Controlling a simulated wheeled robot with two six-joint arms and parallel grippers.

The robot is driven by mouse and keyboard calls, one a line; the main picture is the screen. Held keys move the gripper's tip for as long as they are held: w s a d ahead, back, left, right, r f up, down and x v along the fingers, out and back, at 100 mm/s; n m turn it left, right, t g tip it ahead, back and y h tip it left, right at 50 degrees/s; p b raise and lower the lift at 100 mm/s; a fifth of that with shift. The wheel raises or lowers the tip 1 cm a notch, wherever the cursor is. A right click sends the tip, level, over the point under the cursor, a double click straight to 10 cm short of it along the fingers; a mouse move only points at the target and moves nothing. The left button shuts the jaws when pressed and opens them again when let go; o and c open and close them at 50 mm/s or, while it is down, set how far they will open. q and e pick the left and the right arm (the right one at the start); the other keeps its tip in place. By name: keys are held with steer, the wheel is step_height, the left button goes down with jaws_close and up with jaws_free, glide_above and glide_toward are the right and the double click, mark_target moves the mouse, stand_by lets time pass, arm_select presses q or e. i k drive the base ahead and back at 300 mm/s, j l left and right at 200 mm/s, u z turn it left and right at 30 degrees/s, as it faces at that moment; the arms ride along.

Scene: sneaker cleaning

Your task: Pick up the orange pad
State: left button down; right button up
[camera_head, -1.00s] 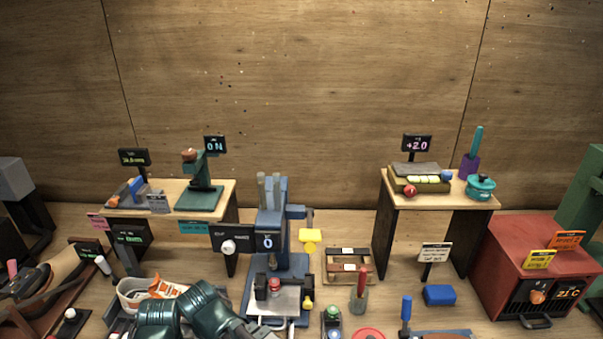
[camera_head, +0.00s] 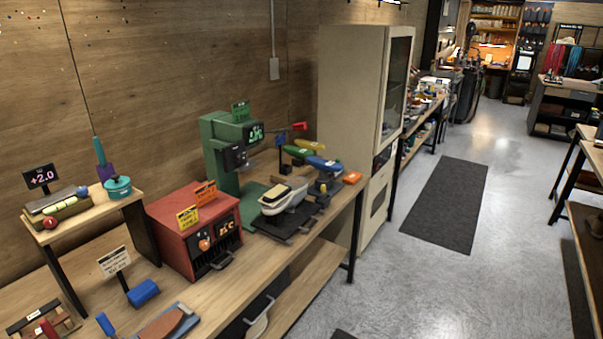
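Nothing covers the block from this view. Neither of my grippers is in view.
A red oven-like box (camera_head: 172,232) with orange and yellow tags stands on the bench. A green machine (camera_head: 217,140) and a light shoe form on a dark stand (camera_head: 285,196) are between it and the block. A cream cabinet (camera_head: 345,75) stands behind. The floor at right has clear room.

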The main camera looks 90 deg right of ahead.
mark_target(353, 177)
steer(key=z, duration=2.45)
steer(key=i+l, duration=0.2)
steer(key=l, duration=0.2)
steer(key=i+l, duration=0.25)
steer(key=l, duration=0.15)
steer(key=i+l, duration=0.2)
steer(key=l, duration=0.2)
steer(key=i+l, duration=0.2)
steer(key=l, duration=0.25)
steer(key=i+l, duration=0.2)
steer(key=l, duration=0.2)
steer(key=i+l, duration=0.25)
steer(key=l, duration=0.15)
steer(key=i+l, duration=0.2)
steer(key=l, duration=0.2)
steer(key=i+l+u, duration=0.1)
steer(key=l+u, duration=0.15)
steer(key=u, duration=0.2)
steer(key=i+l+u, duration=0.1)
steer(key=l+u, duration=0.15)
steer(key=u, duration=0.2)
